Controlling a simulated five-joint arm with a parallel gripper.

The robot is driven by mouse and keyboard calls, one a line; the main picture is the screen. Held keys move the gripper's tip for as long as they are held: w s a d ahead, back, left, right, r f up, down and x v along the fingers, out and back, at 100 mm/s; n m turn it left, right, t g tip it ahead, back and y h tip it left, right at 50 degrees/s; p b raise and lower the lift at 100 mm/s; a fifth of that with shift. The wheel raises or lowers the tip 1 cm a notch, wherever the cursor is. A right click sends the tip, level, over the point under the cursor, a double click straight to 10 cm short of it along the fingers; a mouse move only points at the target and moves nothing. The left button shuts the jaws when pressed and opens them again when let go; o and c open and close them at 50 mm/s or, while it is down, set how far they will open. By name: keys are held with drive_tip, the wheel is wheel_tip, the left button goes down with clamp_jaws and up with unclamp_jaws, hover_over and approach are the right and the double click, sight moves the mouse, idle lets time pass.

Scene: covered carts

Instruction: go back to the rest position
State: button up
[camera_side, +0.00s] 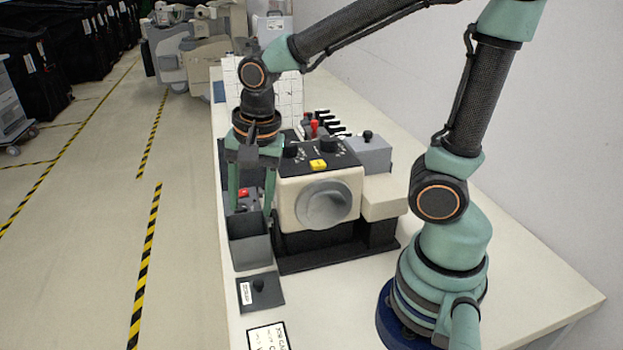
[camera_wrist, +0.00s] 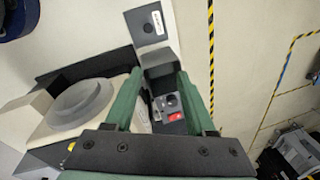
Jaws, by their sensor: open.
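My gripper (camera_side: 251,207) hangs pointing down at the left of the cream machine (camera_side: 290,203), above the area behind the open grey bin (camera_side: 249,253). Its two green fingers are apart with nothing visible held between them. In the wrist view the fingers (camera_wrist: 158,80) frame a small control panel (camera_wrist: 158,112) with a red button (camera_wrist: 175,116) and a dark knob. The red button also shows between the fingers in the side view (camera_side: 244,193). Whether the fingertips touch anything is unclear.
The machine has a big round grey dial (camera_side: 325,204) and a yellow button (camera_side: 318,165). A grey box with a black knob (camera_side: 368,153) stands behind it. A dark labelled plate (camera_side: 261,291) lies in front of the bin. Bare table (camera_side: 340,305) lies in front of the machine.

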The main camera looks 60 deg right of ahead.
drive_tip(key=s+d+r+n+t, duration=0.2)
drive_tip(key=d+r+n, duration=0.3)
drive_tip(key=n, duration=0.8)
drive_tip(key=shift+s+d+r+t, duration=0.4)
drive_tip(key=shift+r+t, duration=0.4)
drive_tip(key=shift+r, duration=0.1)
drive_tip(key=shift+d, duration=0.1)
